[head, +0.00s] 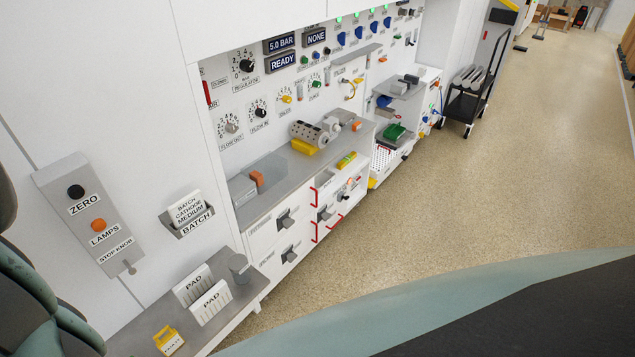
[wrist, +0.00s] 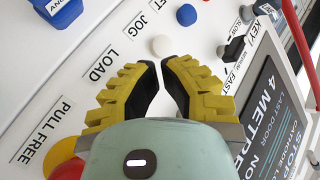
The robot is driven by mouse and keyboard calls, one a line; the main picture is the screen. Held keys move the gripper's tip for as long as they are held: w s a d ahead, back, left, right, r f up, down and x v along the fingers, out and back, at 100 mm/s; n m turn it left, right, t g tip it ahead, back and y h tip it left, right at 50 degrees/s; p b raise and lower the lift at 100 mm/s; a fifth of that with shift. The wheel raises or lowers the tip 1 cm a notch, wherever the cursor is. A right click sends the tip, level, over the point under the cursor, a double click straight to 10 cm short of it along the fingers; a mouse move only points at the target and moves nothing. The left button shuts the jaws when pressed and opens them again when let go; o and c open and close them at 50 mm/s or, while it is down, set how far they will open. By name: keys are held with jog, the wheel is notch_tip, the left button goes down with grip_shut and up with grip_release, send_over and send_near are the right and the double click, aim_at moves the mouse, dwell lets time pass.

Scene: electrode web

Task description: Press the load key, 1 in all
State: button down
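In the wrist view my gripper (wrist: 159,63) points at a white panel. Its two yellow, black-padded fingers stand a little apart, tips close, with nothing between them. The LOAD label (wrist: 103,62) is left of the left finger. No key shows clearly beside that label; the left finger covers the panel there. A white round key (wrist: 163,46) shows just beyond the fingertips, beside the JOG label (wrist: 137,27). I cannot tell whether the fingers touch the panel. My gripper and the LOAD label do not show in the head view.
The PULL FREE label (wrist: 42,130) has a red and yellow knob (wrist: 67,168) near it, partly hidden. A blue key (wrist: 186,14) and a dark switch (wrist: 233,49) lie farther off. The head view shows a control wall, a ZERO and LAMPS box (head: 89,215) and open floor (head: 480,180).

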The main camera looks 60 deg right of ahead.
jog(key=s, duration=0.3)
jog(key=shift+s+a+p, duration=0.35)
jog(key=shift+a, duration=0.05)
dwell(0.5)
